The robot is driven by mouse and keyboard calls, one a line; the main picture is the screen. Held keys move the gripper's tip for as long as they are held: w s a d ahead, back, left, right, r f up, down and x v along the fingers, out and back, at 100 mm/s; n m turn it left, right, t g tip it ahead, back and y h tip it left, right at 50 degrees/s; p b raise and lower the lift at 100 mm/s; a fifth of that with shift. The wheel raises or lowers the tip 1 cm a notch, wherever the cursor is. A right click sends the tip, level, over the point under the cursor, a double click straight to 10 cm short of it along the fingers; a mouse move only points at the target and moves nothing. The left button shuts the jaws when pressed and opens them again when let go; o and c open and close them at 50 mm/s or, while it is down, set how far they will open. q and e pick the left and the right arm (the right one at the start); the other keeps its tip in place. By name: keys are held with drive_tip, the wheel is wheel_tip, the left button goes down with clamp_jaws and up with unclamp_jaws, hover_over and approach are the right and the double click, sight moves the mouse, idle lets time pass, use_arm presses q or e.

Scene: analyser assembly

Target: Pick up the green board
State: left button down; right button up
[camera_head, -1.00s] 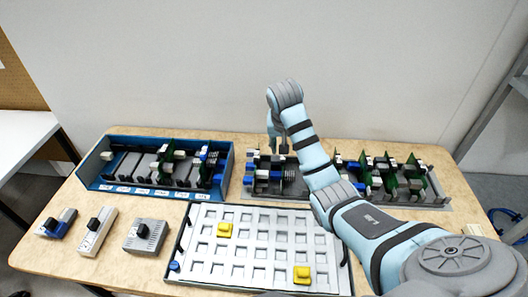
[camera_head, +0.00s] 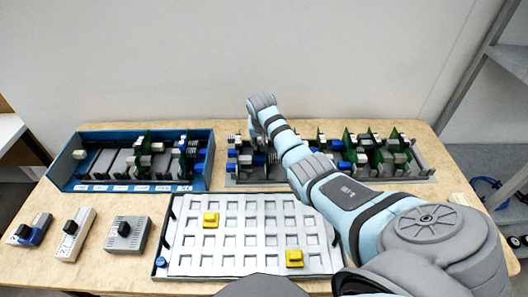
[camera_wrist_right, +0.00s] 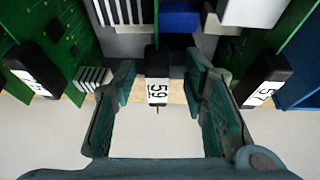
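Several upright green boards stand in the grey rack (camera_head: 330,182) at the back right and in the blue-walled case (camera_head: 62,160) at the left. In the right wrist view, a black handle labelled 59 (camera_wrist_right: 158,88) sits between the spread fingers of my right gripper (camera_wrist_right: 160,88). The fingers flank it with gaps on both sides. Whether a green board is under this handle cannot be told. Green boards with black labelled handles show at the left (camera_wrist_right: 70,40) and right (camera_wrist_right: 293,30). In the head view, my right wrist hides most of the gripper. My left gripper is out of view.
A white slotted tray (camera_head: 250,238) with two yellow blocks (camera_head: 211,219) (camera_head: 294,258) lies in front. Three small modules (camera_head: 31,229) (camera_head: 73,235) (camera_head: 128,235) stand at the left. Neighbouring boards and blocks crowd the gripper.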

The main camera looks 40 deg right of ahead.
drive_tip(key=shift+s+r, duration=0.15)
drive_tip(key=shift+s, duration=0.1)
drive_tip(key=shift+s+r, duration=0.1)
drive_tip(key=shift+s, duration=0.05)
drive_tip(key=shift+c, duration=1.4)
drive_tip(key=c, duration=0.3)
clamp_jaws()
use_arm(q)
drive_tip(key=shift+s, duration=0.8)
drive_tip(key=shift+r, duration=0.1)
use_arm(e)
drive_tip(key=shift+r, duration=0.15)
